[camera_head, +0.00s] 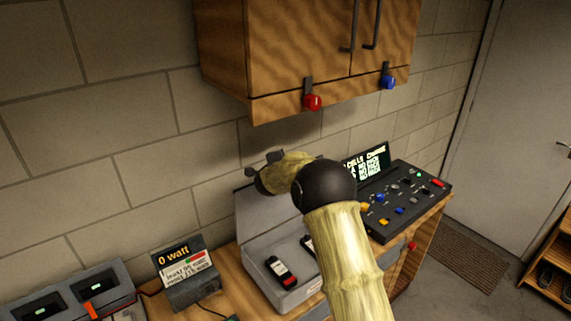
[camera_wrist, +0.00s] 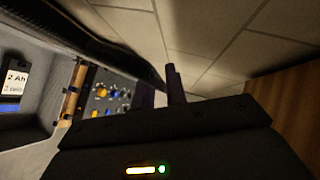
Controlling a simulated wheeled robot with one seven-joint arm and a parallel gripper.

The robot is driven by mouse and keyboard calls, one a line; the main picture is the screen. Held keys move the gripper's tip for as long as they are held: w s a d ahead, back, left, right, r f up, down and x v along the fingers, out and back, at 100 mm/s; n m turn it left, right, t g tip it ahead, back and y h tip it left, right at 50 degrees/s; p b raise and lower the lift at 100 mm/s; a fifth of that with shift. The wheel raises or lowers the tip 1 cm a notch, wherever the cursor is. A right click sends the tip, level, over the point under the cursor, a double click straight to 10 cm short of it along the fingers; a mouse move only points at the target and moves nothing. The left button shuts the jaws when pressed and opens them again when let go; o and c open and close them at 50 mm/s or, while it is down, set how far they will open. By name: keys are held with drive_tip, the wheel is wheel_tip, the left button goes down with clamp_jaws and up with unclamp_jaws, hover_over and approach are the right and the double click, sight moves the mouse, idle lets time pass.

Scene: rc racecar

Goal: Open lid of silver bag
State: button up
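The silver bag is a grey case (camera_head: 285,293) on the wooden workbench, with its lid (camera_head: 240,220) raised and leaning back toward the wall. A black and red battery (camera_head: 281,271) lies inside, and a second dark item is partly hidden by my arm. In the wrist view the case interior (camera_wrist: 40,75) shows at the left with a labelled battery (camera_wrist: 15,82). My gripper (camera_head: 262,163) is above the lid, near the wall, with nothing seen in it. In the wrist view its dark fingers (camera_wrist: 165,90) show near the middle; their spacing is unclear.
A wooden cabinet (camera_head: 300,50) with red (camera_head: 313,102) and blue (camera_head: 388,83) hanging items is above my gripper. A control panel (camera_head: 405,200) stands right of the case. A "0 watt" display (camera_head: 185,270) and a charger (camera_head: 75,295) stand at left.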

drive_tip(key=o, duration=0.3)
drive_tip(key=shift+w, duration=0.1)
drive_tip(key=shift+f, duration=0.1)
drive_tip(key=shift+s, duration=0.2)
